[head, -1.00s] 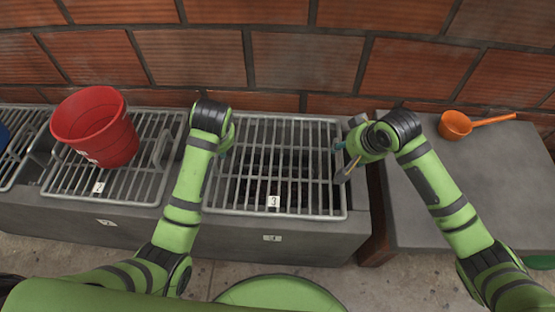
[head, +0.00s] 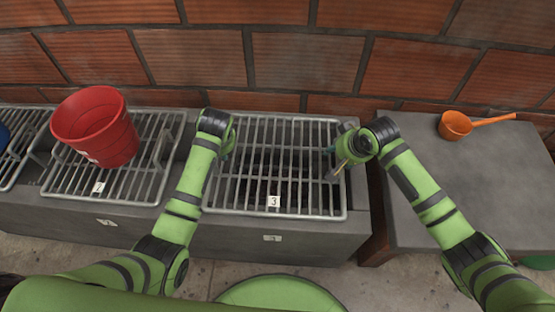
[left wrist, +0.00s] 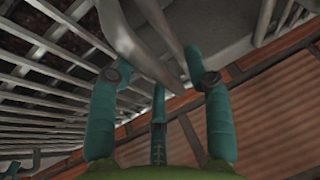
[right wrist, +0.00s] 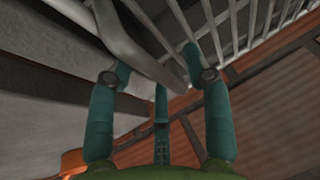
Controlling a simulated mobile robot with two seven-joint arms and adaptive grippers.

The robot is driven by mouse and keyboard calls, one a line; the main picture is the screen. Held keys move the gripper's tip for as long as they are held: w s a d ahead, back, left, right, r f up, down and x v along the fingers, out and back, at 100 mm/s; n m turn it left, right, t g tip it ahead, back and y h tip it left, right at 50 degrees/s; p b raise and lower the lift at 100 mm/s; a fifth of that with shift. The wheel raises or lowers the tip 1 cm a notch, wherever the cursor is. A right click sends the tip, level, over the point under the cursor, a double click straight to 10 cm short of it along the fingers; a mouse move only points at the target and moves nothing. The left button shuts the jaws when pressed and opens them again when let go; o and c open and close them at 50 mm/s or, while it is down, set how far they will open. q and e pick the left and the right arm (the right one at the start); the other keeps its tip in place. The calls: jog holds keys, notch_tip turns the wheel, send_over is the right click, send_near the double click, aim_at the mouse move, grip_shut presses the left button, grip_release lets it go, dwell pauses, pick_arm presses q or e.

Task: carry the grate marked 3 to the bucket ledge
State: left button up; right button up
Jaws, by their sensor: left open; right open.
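The grate marked 3 (head: 310,215) is a grey metal grid lying over a dark opening in the concrete trough, with its tag at the front. My left gripper (head: 228,140) is at its left side, mostly hidden by the wrist. In the left wrist view a grey handle (left wrist: 130,40) reaches between the open teal fingers (left wrist: 158,80). My right gripper (head: 335,165) is open at the grate's right side. In the right wrist view another grey handle (right wrist: 120,35) reaches between its open fingers (right wrist: 158,80). I cannot tell which surface is the bucket ledge.
A red bucket (head: 95,130) stands on the neighbouring grate (head: 100,198) to the left. A blue object (head: 3,135) shows at the left edge. A grey slab (head: 430,220) on the right carries an orange dipper (head: 455,125) and is otherwise largely clear. A brick wall (head: 305,60) closes the back.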

pick_arm(q)
jog(key=shift+f, duration=0.15)
pick_arm(e)
jog(key=shift+w+f, duration=0.1)
jog(key=shift+f, duration=0.1)
pick_arm(q)
jog(key=shift+c, duration=0.4)
pick_arm(e)
jog(key=shift+c, duration=0.4)
pick_arm(q)
grip_shut()
pick_arm(e)
grip_shut()
